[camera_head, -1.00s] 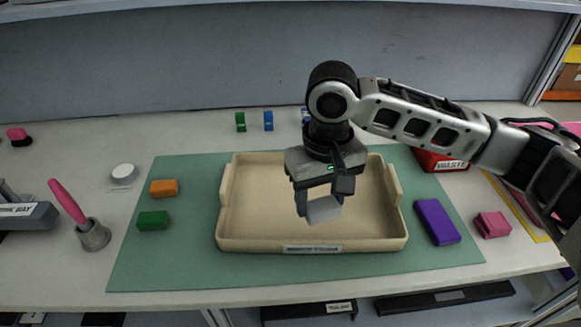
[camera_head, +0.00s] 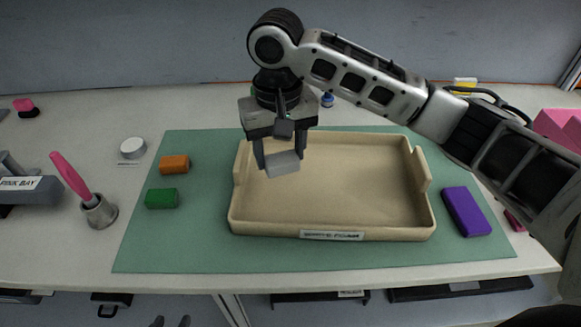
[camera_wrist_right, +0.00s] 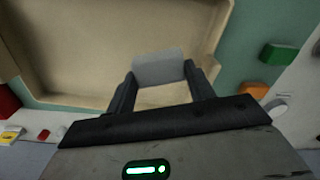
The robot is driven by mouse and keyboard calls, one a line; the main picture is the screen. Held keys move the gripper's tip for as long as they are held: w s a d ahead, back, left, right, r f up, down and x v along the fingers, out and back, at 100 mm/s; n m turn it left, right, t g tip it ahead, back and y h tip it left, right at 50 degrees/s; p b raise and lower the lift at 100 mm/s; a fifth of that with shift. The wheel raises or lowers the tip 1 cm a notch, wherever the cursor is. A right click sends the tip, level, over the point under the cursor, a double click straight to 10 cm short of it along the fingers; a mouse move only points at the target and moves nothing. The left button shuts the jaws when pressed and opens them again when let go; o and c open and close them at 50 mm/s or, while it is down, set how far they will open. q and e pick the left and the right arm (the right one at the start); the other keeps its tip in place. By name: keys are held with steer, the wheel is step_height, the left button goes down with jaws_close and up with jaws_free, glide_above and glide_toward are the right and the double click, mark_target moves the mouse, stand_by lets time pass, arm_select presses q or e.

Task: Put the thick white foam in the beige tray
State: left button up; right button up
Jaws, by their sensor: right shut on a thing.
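The thick white foam (camera_head: 283,165) is a pale grey-white block held in my right gripper (camera_head: 281,160), which is shut on it. Foam and gripper are over the left back part of the beige tray (camera_head: 333,235), and the foam appears to be above the tray floor. In the right wrist view the foam (camera_wrist_right: 158,66) sits between the two dark fingers, with the tray (camera_wrist_right: 75,100) beyond. The tray's front label is partly readable and ends in "FOAM".
The tray stands on a green mat (camera_head: 180,245). Orange (camera_head: 174,164) and green (camera_head: 161,198) blocks lie to its left, a purple block (camera_head: 466,211) to its right. A cup with a pink-handled tool (camera_head: 98,209) stands further left. My right arm covers the back right.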

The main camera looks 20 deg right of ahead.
mark_target(288, 180)
steer(key=f, duration=0.1)
steer(key=w+d+f, duration=0.2)
steer(key=f, duration=0.1)
steer(key=shift+w, duration=0.2)
steer(key=f, duration=0.3)
steer(key=shift+w+d, duration=0.25)
steer(key=shift+f, duration=0.35)
steer(key=shift+f, duration=0.1)
steer(key=o, duration=0.9)
steer(key=shift+o, duration=0.2)
step_height(288, 180, up, 12)
